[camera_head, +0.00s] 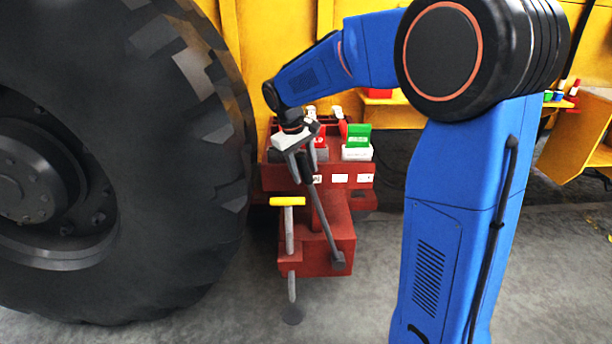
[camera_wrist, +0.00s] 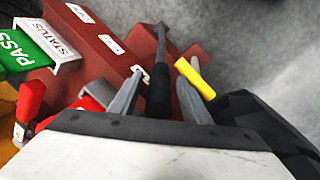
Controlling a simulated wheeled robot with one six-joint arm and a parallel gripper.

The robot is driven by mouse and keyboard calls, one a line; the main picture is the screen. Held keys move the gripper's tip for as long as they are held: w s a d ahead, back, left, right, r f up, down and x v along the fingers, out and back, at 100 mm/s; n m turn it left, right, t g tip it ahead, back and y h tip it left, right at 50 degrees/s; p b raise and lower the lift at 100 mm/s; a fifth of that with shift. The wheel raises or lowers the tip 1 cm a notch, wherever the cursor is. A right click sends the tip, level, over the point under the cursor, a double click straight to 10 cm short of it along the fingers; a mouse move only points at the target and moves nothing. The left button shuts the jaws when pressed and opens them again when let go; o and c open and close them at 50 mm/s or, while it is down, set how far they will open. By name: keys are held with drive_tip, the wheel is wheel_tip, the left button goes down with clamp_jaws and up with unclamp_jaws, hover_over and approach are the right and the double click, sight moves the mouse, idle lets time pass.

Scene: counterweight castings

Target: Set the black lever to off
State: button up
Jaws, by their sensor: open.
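The black lever (camera_head: 322,220) is a long grey rod with a black grip. It leans up and to the left from a pivot low on the red box (camera_head: 331,255). In the wrist view its black grip (camera_wrist: 159,92) appears between the two grey fingers of my gripper (camera_wrist: 158,98), with gaps on both sides. In the head view my gripper (camera_head: 299,168) is at the upper end of the lever. The fingers are open. I cannot tell whether either finger touches the grip. The white labels are too small to read, and no off mark is readable.
A T-shaped lever with a yellow handle (camera_head: 288,201) stands close at the left; its handle is near the right finger in the wrist view. A green PASS sign (camera_head: 358,136) stands on the red housing (camera_head: 353,195). A huge tyre (camera_head: 200,120) rises at the left.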

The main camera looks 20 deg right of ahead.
drive_tip(key=shift+x, duration=1.25)
clamp_jaws()
drive_tip(key=s+d+y, duration=0.1)
drive_tip(key=d, duration=0.2)
drive_tip(key=s+d+r+y, duration=0.1)
drive_tip(key=d, duration=0.3)
drive_tip(key=s+d+r+t+y, duration=0.1)
drive_tip(key=d, duration=0.3)
drive_tip(key=shift+s+d, duration=0.25)
drive_tip(key=shift+s, duration=0.15)
drive_tip(key=s+d+f+y, duration=0.1)
drive_tip(key=s+d, duration=0.1)
drive_tip(key=d, duration=0.4)
drive_tip(key=s+d+f+t+y, duration=0.1)
drive_tip(key=s+d+y, duration=0.1)
drive_tip(key=d, duration=0.4)
drive_tip(key=shift+d+m, duration=0.3)
drive_tip(key=shift+s+d, duration=0.1)
